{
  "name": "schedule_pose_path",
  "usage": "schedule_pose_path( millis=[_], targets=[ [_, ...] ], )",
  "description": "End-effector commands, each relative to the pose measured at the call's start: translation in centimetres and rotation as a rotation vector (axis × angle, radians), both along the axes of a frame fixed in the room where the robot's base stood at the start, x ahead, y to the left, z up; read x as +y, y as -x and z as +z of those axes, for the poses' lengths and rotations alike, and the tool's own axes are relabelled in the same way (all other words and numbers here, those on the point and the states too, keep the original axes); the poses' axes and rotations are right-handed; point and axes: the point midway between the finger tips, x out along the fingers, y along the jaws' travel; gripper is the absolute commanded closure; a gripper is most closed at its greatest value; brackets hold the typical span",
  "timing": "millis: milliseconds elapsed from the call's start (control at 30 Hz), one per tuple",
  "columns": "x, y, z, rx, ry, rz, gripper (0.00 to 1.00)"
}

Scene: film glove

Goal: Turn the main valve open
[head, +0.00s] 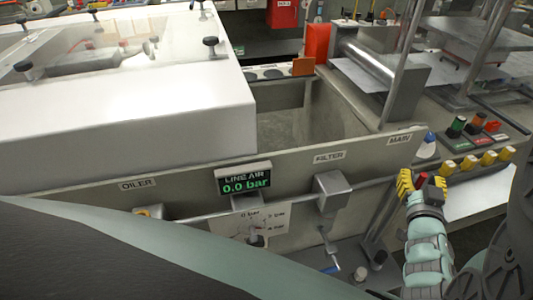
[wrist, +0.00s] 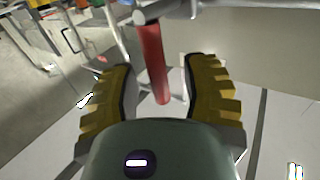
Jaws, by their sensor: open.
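In the wrist view, a red lever (wrist: 152,62) extends from a metal fitting (wrist: 143,18) on the grey pipe and stands crosswise to the pipe. I take it as the main valve's handle. My gripper (wrist: 157,88) is open, with its yellow padded fingers on either side of the lever and visible gaps to it. In the head view my gripper (head: 422,182) is at the right end of the pipe, below the MAIN label (head: 400,139). The LINE AIR display (head: 246,182) reads 0.0 bar.
The pipe (head: 372,184) runs along the trough wall (head: 285,165) past a filter block (head: 331,187) and a gauge plate (head: 272,222). A blue-tipped lever (head: 331,269) hangs below the filter.

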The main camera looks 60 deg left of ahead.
Motion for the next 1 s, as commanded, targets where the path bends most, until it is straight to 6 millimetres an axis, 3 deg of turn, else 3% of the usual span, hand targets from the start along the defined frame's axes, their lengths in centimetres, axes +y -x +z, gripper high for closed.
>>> schedule_pose_path(
  millis=[200, 667, 1000],
  targets=[
    [0.13, 0.07, 0.01, 0.0, 0.0, 0.004, 0.52],
    [0.06, 0.05, 0.01, 0.0, 0.0, 0.002, 1.0],
    [0.02, 0.03, 0.01, 0.001, -0.001, 0.0, 1.0]
  ],
)
